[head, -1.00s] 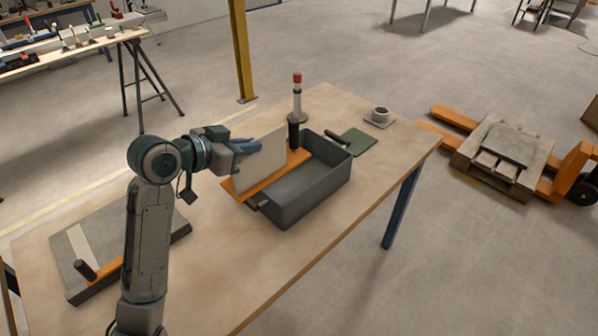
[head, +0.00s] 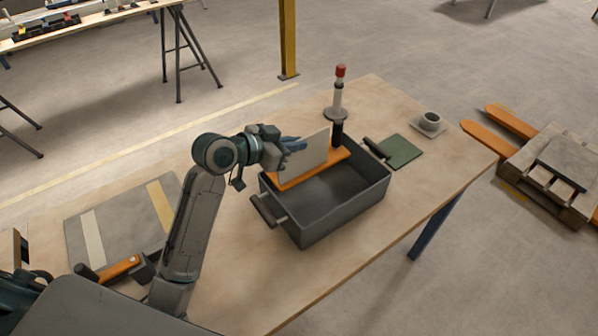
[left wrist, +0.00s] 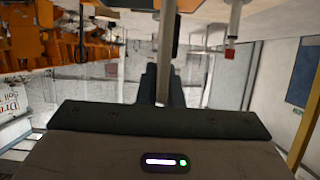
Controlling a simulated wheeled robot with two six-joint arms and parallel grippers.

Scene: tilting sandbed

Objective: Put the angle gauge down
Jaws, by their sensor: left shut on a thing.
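The angle gauge appears to be the pale upright plate (head: 313,155) with an orange strip along its bottom edge. It is in the head view, over the back left part of a dark grey tray (head: 337,219). My left gripper (head: 297,145) is shut on its upper left part. A dark knob shows at the strip's right end. I cannot tell whether the strip touches the tray. In the left wrist view a grey upright piece stands in the middle. My right gripper is not in view.
A red-topped stand (head: 338,92) is behind the tray. Bare tabletop lies front right.

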